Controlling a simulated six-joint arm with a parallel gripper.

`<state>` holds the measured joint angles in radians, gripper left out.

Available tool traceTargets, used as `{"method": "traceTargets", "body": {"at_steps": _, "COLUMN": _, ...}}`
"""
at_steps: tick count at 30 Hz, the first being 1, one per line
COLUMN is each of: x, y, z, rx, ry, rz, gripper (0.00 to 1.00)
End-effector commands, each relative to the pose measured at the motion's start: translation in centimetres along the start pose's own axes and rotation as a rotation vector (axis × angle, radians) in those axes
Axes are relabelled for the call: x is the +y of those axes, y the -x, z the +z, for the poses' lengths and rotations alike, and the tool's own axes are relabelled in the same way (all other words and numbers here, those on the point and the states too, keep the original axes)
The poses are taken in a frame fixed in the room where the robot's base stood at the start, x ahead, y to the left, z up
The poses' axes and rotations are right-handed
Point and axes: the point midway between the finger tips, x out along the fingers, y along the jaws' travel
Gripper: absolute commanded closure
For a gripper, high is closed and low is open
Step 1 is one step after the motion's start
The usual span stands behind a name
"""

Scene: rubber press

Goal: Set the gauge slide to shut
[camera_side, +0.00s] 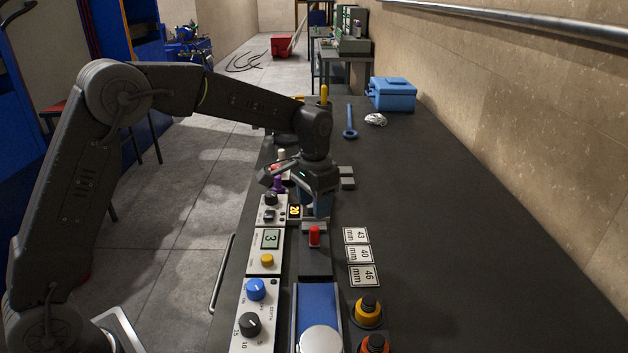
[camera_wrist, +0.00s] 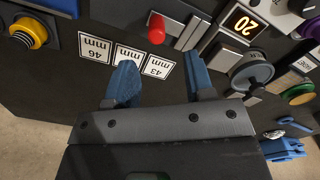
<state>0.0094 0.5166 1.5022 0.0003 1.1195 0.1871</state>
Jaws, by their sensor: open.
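A red knob (camera_side: 314,236) stands on a dark grey slide rail (camera_side: 315,264) in the side view; it looks like the handle of the gauge slide. The red knob (camera_wrist: 157,28) also shows at the top of the wrist view, beside metal plates (camera_wrist: 190,32). I cannot tell the slide's setting. My gripper (camera_side: 317,212) is just behind the knob in the side view, low over the bench. In the wrist view my gripper (camera_wrist: 160,72) has its two blue fingers wide apart with nothing between them. The knob lies beyond the fingertips, apart from them.
Labels reading 43, 40 and 46 mm (camera_side: 359,254) lie right of the rail. Control panels (camera_side: 267,250) with knobs and displays, one reading 20 (camera_wrist: 244,22), line the left. A blue block (camera_side: 318,305) and yellow button (camera_side: 368,308) are in front. The bench's right side is clear.

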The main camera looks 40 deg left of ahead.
Motion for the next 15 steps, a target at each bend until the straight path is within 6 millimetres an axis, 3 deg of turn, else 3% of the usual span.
{"method": "traceTargets", "body": {"at_steps": 6, "x": -0.1, "y": 4.2, "z": -0.1, "rx": 0.003, "ry": 0.001, "rz": -0.001, "gripper": 0.52}}
{"method": "traceTargets", "body": {"at_steps": 15, "x": -0.1, "y": 6.1, "z": 0.0, "rx": 0.001, "ry": 0.001, "rz": 0.0, "gripper": 0.52}}
